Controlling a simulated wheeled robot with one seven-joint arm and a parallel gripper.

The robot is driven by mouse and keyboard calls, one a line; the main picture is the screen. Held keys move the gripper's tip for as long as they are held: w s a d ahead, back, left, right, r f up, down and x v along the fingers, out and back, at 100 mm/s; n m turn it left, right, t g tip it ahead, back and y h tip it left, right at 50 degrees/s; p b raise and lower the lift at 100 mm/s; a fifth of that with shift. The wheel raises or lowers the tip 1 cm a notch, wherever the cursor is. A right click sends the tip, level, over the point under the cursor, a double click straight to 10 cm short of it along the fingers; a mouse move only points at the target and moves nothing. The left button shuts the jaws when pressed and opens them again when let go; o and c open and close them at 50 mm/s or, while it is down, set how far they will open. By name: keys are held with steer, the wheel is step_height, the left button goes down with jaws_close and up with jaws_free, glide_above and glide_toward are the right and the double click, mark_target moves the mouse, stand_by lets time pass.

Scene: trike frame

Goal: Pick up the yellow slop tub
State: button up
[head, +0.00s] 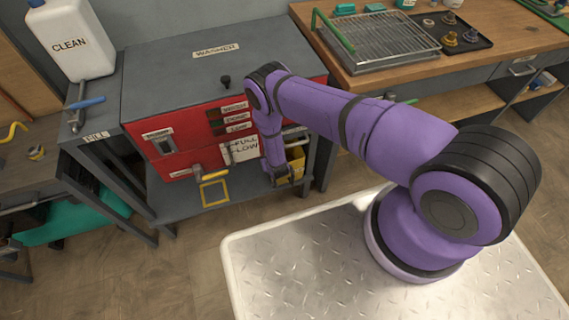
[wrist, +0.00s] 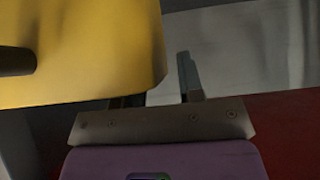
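The yellow slop tub (head: 297,161) is partly visible in the head view, low beneath the right end of the washer, with my arm and gripper in front of it. In the wrist view the tub (wrist: 85,50) fills the upper left, close to the camera, with a dark bar across its left side. My gripper (head: 284,181) points down beside the tub in the head view. In the wrist view one finger of my gripper (wrist: 165,85) stands clear to the right of the yellow edge, with a gap between. The other finger is mostly hidden behind the yellow.
The grey and red washer (head: 215,70) stands close above and beside my gripper. A yellow square loop (head: 214,190) hangs at its front. A wooden bench (head: 515,35) with a wire rack (head: 375,40) is at right. A white CLEAN jug (head: 72,40) stands at left.

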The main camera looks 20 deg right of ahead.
jaws_close()
stand_by(1.4)
